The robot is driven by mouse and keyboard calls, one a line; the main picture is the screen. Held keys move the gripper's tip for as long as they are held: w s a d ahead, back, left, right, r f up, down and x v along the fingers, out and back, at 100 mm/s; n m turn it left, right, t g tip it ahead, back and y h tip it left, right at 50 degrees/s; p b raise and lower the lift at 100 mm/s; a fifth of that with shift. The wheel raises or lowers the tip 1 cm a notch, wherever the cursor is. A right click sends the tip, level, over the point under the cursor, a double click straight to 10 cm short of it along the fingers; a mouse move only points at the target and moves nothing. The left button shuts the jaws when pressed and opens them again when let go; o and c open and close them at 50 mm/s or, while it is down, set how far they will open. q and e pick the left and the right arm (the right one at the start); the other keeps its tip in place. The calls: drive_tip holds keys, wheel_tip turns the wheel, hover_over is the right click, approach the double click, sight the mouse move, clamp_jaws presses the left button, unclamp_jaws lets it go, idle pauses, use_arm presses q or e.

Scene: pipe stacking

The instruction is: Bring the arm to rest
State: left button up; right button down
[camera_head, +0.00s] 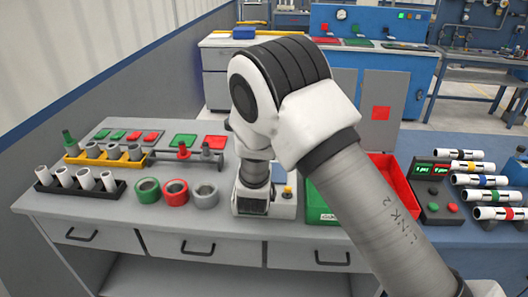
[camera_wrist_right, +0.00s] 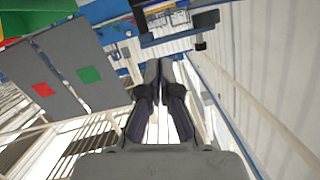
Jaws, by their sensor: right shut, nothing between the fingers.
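My right arm (camera_head: 350,190) comes in from the lower right of the head view. It bends at a large white and black joint (camera_head: 285,85) above the workbench, and its lower part stands in front of the bench's middle. The right gripper's fingers cannot be made out in the head view. In the right wrist view the gripper (camera_wrist_right: 160,70) is shut, with its dark fingers close together and nothing held. That view is tilted and shows cabinet panels (camera_wrist_right: 75,65), wall and floor. My left gripper is in neither view.
Grey pipes stand in a black rack (camera_head: 75,190) and a yellow rack (camera_head: 105,160) at left. Green, red and grey rings (camera_head: 175,193) lie beside them. A red bin (camera_head: 390,180), a green bin (camera_head: 318,205) and a button panel (camera_head: 436,195) are at right, with several banded tubes (camera_head: 480,180).

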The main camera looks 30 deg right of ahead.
drive_tip(key=p+v, duration=0.1)
drive_tip(key=v, duration=0.4)
drive_tip(key=s+f+n+g+y, duration=0.1)
drive_tip(key=s+f+g, duration=0.1)
drive_tip(key=s+f, duration=0.2)
drive_tip(key=s+f+n+g+y, duration=0.1)
drive_tip(key=s+f, duration=0.3)
drive_tip(key=f, duration=0.4)
drive_tip(key=s+d+f+n+g+y, duration=0.1)
drive_tip(key=s+f+n+g, duration=0.1)
drive_tip(key=s+f, duration=0.2)
wheel_tip(320, 180, down, 3)
drive_tip(key=shift+g+y, duration=0.3)
drive_tip(key=shift+g, duration=0.1)
drive_tip(key=s+a+f+n+g+y, duration=0.1)
drive_tip(key=s+f+g, duration=0.3)
drive_tip(key=s, duration=0.8)
drive_tip(key=s+a+f+n+g+y, duration=0.1)
drive_tip(key=s+f, duration=0.5)
drive_tip(key=s, duration=0.6)
drive_tip(key=n+g+y, duration=0.1)
drive_tip(key=n+g, duration=0.1)
drive_tip(key=shift+s+a+f+g+y, duration=0.2)
drive_tip(key=shift+f+g+y, duration=0.1)
drive_tip(key=shift+g+y, duration=0.1)
